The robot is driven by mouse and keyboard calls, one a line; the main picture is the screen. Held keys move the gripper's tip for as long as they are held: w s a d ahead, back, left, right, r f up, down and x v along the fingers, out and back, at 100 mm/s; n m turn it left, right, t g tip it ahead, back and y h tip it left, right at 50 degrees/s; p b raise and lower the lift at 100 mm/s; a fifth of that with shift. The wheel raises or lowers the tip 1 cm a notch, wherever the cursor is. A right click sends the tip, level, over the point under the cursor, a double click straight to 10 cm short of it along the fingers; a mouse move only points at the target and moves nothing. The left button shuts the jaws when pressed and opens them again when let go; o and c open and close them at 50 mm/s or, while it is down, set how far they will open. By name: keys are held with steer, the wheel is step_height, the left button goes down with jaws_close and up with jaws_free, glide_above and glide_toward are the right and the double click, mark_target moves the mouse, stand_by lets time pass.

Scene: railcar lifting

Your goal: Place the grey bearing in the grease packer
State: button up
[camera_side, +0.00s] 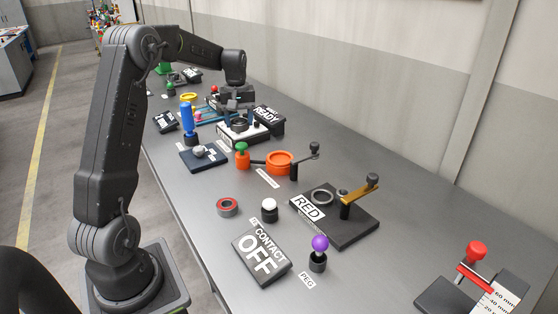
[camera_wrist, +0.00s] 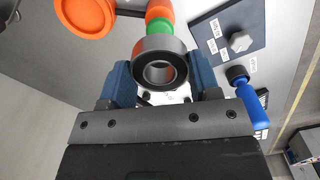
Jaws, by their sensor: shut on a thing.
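My gripper (camera_wrist: 161,82) has its two blue fingers on either side of the grey bearing (camera_wrist: 150,43), a thick ring with a dark inner face, and is shut on it. In the side view my gripper (camera_side: 238,108) is over the far middle of the bench, with the bearing (camera_side: 239,124) below it, close above a white block. I cannot tell whether the bearing touches that block. An orange round cup (camera_side: 280,158) with a crank arm, which looks like the grease packer, stands nearer the side camera; its orange bowl also shows at the upper left of the wrist view (camera_wrist: 84,17).
A green-topped orange post (camera_side: 242,156) stands beside the cup. A RED-labelled plate with a ring and lever (camera_side: 345,232) and a CONTACT OFF box (camera_side: 262,256) are nearer.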

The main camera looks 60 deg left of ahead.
steer(key=shift+w+d, duration=0.1)
steer(key=shift+w, duration=0.35)
glide_above(280, 160)
step_height(280, 160, down, 7)
steer(key=shift+r, duration=0.15)
steer(key=shift+f, duration=2.05)
